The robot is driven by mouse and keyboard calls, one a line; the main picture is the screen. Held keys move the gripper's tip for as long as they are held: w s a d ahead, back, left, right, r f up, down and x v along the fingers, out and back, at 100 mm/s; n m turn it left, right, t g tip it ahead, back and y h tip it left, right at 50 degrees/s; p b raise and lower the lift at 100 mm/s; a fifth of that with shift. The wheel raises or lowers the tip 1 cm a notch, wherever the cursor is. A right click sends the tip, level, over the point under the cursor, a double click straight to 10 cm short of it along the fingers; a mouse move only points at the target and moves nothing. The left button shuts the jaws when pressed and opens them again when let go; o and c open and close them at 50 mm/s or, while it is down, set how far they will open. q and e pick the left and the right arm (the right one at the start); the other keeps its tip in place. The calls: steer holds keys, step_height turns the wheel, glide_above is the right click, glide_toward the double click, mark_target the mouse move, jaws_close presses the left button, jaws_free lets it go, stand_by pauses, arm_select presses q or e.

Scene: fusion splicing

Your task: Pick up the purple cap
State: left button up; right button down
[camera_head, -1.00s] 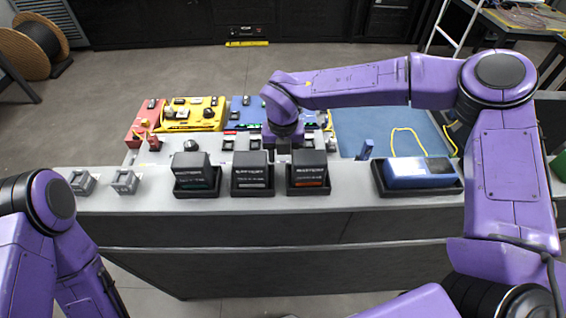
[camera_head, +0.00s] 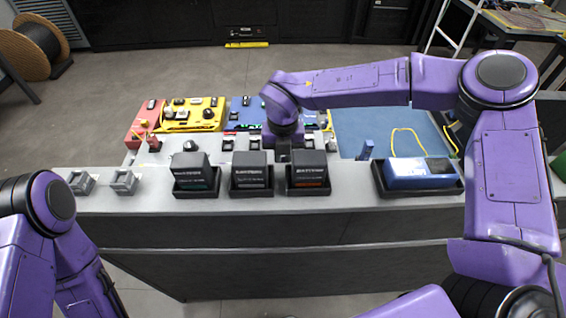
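I cannot make out a purple cap in the head view; it may be hidden or too small to tell. My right gripper (camera_head: 284,154) points down over the middle of the workbench (camera_head: 130,200), just behind the black battery boxes. Its fingers are small, dark and partly hidden, so I cannot tell whether they are open or hold anything. My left arm shows at the left edge, and its gripper is out of view.
Three black battery boxes (camera_head: 251,172) stand in trays along the front. A blue-and-white device (camera_head: 421,172) sits in a black tray to the right. Red (camera_head: 141,121), yellow (camera_head: 193,114) and blue (camera_head: 245,112) panels line the back. A blue mat (camera_head: 375,124) lies at right.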

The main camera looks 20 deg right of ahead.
steer(key=w+a+r+b, duration=0.3)
steer(key=a+r, duration=0.8)
steer(key=a, duration=0.2)
steer(key=shift+w+a+r+b, duration=0.25)
steer(key=shift+w+b, duration=0.05)
steer(key=shift+w, duration=0.1)
